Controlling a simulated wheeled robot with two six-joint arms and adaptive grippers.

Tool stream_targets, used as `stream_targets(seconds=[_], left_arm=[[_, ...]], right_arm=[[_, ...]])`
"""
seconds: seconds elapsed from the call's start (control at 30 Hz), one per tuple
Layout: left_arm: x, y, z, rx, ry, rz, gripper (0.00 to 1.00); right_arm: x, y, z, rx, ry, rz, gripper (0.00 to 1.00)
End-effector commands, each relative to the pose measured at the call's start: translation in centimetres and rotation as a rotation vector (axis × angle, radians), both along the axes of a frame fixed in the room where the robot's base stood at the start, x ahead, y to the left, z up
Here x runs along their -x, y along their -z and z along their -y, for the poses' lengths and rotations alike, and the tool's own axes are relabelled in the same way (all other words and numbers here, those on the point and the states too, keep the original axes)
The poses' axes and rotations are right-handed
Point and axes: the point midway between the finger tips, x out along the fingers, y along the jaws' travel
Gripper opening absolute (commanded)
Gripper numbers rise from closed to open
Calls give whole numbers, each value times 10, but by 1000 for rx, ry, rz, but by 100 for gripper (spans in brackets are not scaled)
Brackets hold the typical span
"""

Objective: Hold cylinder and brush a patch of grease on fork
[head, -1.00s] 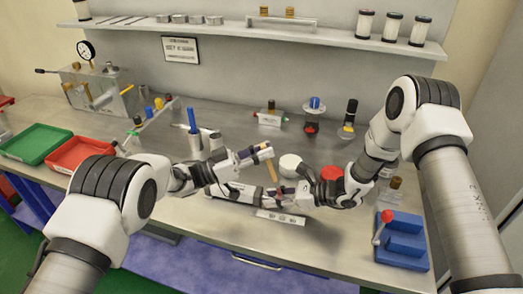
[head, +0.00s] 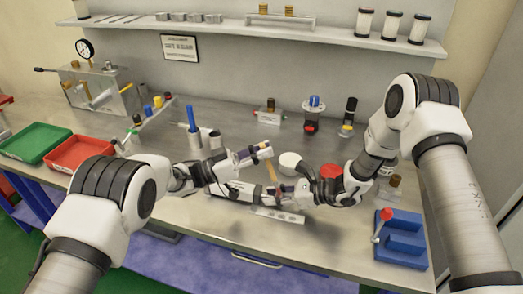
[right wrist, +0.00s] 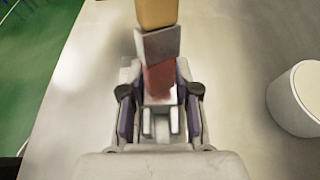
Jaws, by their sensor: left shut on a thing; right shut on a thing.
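My left gripper (head: 234,163) is raised over the middle of the bench, shut on the cylinder (head: 247,157), a grey and dark body with an orange-tan tip at its right end. I cannot make out the fork's shape. My right gripper (head: 280,190) is lower and just right of it, shut on the brush (head: 271,171). The brush stands nearly upright, its tan upper end close to the cylinder's tip; whether they touch I cannot tell. In the right wrist view the brush (right wrist: 158,45) shows tan, grey and red parts, the red part between the fingers.
A white round jar (head: 289,163) and a red round piece (head: 332,172) stand behind my right gripper. A pale perforated block (head: 278,215) lies below it.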

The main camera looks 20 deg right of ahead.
Motion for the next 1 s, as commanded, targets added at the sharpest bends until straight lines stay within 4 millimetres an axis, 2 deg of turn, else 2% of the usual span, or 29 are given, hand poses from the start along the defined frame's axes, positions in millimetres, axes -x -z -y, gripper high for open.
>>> stream_targets(seconds=[1.0], left_arm=[[1, 7, -1, 0, 0, 0, 0]], right_arm=[[0, 0, 0, -1, 0, 1, 0]])
